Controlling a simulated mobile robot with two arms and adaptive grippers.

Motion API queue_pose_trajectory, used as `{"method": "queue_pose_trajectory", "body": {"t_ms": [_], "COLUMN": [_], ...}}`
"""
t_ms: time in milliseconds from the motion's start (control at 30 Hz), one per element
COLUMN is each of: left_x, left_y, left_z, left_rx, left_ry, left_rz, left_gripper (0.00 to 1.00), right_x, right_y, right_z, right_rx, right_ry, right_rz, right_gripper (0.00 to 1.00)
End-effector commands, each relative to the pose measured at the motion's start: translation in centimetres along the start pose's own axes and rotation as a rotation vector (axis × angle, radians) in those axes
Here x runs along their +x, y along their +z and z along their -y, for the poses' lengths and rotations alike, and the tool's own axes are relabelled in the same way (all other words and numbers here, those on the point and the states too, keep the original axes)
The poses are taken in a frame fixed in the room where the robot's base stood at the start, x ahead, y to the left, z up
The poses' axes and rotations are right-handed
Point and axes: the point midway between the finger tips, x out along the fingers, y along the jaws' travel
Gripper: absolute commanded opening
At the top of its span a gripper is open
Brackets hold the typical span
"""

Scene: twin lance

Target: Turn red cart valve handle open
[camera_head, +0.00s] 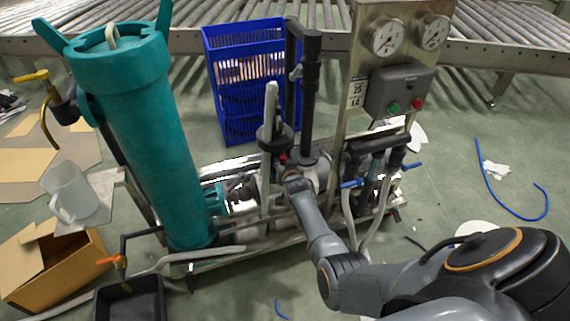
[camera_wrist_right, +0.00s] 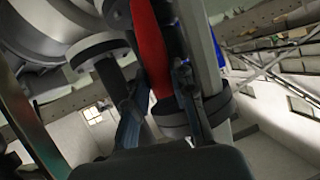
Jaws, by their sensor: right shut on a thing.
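The red valve handle shows as a long red lever (camera_wrist_right: 150,45) in the right wrist view, running down between my right gripper's two fingers (camera_wrist_right: 158,88). The fingers are closed about its lower part. In the head view only a small red bit of the handle (camera_head: 282,158) shows, at the tip of my right gripper (camera_head: 286,167), among the dark pipes in the middle of the cart. The gripper and pipes hide most of the handle there. My left gripper is not in view.
A teal filter cylinder (camera_head: 150,130) stands on the cart at left. Black upright pipes (camera_head: 310,90) and a gauge panel (camera_head: 398,88) stand close to my gripper. Blue-handled valves (camera_head: 352,184) sit to its right. A blue crate (camera_head: 228,112) stands behind. The floor at right is mostly clear.

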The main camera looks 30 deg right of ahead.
Motion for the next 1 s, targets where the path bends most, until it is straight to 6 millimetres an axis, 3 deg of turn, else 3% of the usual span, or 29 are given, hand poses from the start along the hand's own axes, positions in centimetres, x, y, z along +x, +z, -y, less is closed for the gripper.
{"method": "queue_pose_trajectory", "body": {"t_ms": [67,400,933,967,1000], "left_x": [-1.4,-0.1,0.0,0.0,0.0], "left_y": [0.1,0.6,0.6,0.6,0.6], "left_z": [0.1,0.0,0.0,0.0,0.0], "left_rx": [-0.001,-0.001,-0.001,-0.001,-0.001], "left_ry": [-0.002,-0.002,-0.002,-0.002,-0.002], "left_rz": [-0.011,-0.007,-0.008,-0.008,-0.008], "left_gripper": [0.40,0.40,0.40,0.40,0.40], "right_x": [0.1,0.0,-0.1,-0.1,-0.1], "right_y": [0.6,0.5,0.3,0.3,0.3], "right_z": [0.3,0.6,0.7,0.7,0.7], "right_rx": [-0.038,-0.148,-0.169,-0.169,-0.169], "right_ry": [0.016,0.061,0.068,0.068,0.068], "right_rz": [-0.006,-0.029,-0.034,-0.035,-0.035], "right_gripper": [0.00,0.00,0.00,0.31,0.39]}}
